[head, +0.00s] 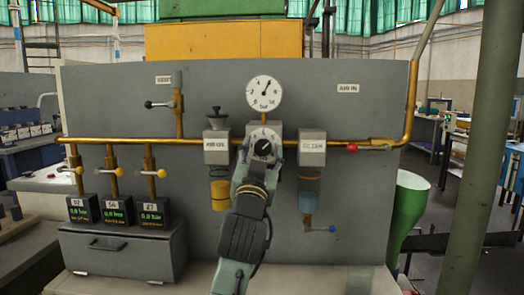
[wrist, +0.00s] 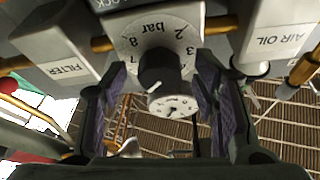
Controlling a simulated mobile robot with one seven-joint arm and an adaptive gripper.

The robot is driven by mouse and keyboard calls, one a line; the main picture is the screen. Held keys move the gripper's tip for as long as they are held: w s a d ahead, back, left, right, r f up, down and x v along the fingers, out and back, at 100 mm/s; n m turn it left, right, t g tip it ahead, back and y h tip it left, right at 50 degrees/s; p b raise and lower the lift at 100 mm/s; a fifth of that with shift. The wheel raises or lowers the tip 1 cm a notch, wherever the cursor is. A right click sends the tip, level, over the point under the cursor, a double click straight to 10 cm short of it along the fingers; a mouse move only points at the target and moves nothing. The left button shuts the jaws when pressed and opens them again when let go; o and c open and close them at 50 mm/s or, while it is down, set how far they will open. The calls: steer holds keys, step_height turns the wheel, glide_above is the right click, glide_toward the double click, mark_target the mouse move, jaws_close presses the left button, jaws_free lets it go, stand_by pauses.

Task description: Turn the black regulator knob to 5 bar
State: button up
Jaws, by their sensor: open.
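The black regulator knob (head: 263,147) sits on the grey regulator block in the middle of the panel. In the wrist view the knob (wrist: 153,68) has a white pointer mark and a pale scale ring (wrist: 150,38) reading "bar" with numbers around it. The exact setting is hard to read. My gripper (head: 261,158) is in front of the block from below. In the wrist view its dark fingers (wrist: 156,95) stand open on either side of the knob, with visible gaps. The round pressure gauge (head: 264,92) is above; its needle points up and right.
The AIR OIL unit (head: 217,147) and FILTER unit (head: 312,147) flank the regulator closely. A brass pipe (head: 370,143) crosses the panel, with a red-handled valve (head: 353,148) at right. A blue-handled valve (head: 331,229) is lower right. A grey drawer box (head: 120,250) stands lower left.

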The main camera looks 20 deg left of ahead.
steer(key=c, duration=1.2)
steer(key=shift+o, duration=0.2)
steer(key=shift+d+n, duration=0.1)
steer(key=shift+n, duration=0.2)
steer(key=shift+d+n+y, duration=0.1)
steer(key=shift+n+y, duration=0.7)
steer(key=shift+n, duration=0.4)
steer(key=n+y, duration=0.1)
steer(key=n, duration=0.1)
steer(key=n+g+y+p, duration=0.1)
steer(key=n, duration=0.1)
steer(key=shift+w+d+n+y, duration=0.1)
steer(key=shift+n+y, duration=0.2)
steer(key=shift+n, duration=0.1)
steer(key=shift+n+g+y+p, duration=0.3)
steer(key=shift+n+g+y, duration=0.25)
steer(key=shift+n, duration=0.7)
steer(key=shift+n+g+y+p, duration=0.3)
steer(key=shift+n+g+y, duration=0.2)
steer(key=shift+n, duration=0.75)
